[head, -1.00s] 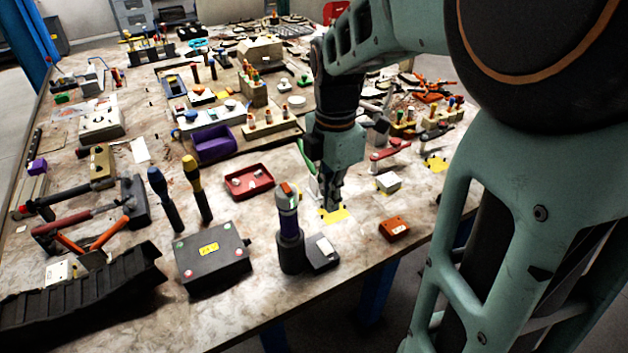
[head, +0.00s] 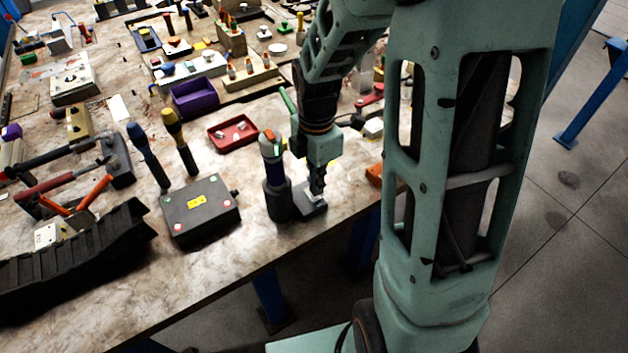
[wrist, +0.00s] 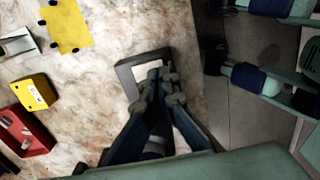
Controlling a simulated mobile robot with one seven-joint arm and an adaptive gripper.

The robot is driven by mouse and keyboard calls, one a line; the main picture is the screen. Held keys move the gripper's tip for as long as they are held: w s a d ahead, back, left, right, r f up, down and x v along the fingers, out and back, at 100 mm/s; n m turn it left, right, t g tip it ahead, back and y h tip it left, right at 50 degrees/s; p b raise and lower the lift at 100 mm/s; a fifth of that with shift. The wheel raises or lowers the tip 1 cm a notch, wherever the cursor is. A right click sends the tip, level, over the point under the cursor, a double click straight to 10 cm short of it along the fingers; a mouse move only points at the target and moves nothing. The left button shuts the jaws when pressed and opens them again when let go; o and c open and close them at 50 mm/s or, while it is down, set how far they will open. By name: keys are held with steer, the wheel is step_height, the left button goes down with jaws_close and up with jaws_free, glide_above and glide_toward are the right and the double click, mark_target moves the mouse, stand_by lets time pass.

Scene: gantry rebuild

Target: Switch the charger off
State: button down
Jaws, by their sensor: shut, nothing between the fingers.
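The charger (head: 314,212) is a low dark unit with a pale top plate, near the table's front edge. It also shows in the wrist view (wrist: 124,76) as a dark frame around a pale plate. A grey and purple cylindrical tool (head: 271,168) stands upright in a black cup directly left of it. My gripper (head: 316,192) is shut and empty, pointing down over the charger's top. In the wrist view its closed fingertips (wrist: 160,86) cover part of the pale plate. Whether they touch it I cannot tell. Any switch there is hidden by the fingers.
A black box with a yellow label (head: 200,215) lies left of the cylindrical tool. A red tray (head: 233,145) is behind it. An orange box (head: 375,174) sits to the right, partly behind my arm. The table's front edge is close to the charger.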

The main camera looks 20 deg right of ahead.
steer(key=shift+f, duration=0.95)
steer(key=shift+s+d+f, duration=0.1)
steer(key=shift+s+f, duration=0.05)
steer(key=shift+f, duration=0.3)
steer(key=shift+r, duration=0.15)
steer(key=shift+w+a+r, duration=0.15)
steer(key=shift+w, duration=0.2)
steer(key=shift+w+a+r, duration=0.1)
steer(key=shift+w, duration=0.25)
